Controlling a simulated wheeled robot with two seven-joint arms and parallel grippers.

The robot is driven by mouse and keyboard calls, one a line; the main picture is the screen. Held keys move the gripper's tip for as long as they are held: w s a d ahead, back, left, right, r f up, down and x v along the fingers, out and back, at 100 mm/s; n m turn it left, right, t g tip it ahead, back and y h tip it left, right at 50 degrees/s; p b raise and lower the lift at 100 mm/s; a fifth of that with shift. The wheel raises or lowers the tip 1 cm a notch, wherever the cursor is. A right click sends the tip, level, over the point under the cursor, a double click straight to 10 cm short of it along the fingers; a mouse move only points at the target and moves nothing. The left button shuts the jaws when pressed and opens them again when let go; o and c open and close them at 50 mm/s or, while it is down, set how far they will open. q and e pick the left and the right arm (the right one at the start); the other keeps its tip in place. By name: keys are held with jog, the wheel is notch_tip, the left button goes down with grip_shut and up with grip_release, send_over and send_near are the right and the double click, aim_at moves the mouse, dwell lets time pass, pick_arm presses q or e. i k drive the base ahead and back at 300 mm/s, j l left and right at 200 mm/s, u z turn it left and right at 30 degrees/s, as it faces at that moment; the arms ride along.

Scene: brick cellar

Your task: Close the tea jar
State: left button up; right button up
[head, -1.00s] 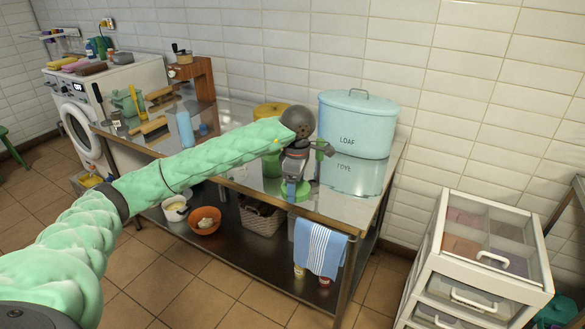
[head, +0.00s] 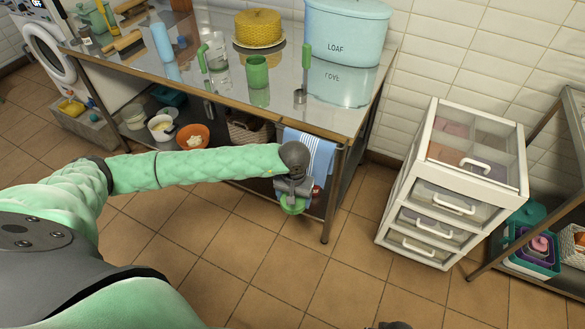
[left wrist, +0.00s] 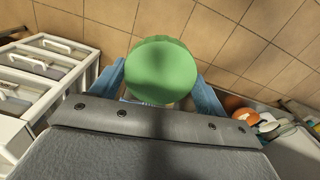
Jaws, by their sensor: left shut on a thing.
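The tea jar seems to be the green cylinder (head: 257,73) standing upright on the steel table, set in from the front edge; its label is not readable. My left gripper (head: 292,199) is in front of the table, lower than its top. It is shut on a round green lid (head: 292,208), which fills the space between the blue fingers in the left wrist view (left wrist: 161,72). The lid is apart from the jar. My right gripper is not clearly in view.
On the steel table (head: 225,95) a glass jug (head: 217,52) stands left of the jar and a green-handled scoop (head: 306,60) right of it. The LOAF tin (head: 347,28) and yellow cake (head: 257,27) are behind. A white drawer unit (head: 450,185) stands right.

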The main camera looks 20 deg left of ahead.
aim_at(256, 66)
jog(key=j, duration=0.7)
jog(key=k+j+z, duration=0.1)
jog(key=j, duration=0.65)
jog(key=k+j, duration=0.1)
jog(key=j, duration=1.35)
jog(key=k+z, duration=0.05)
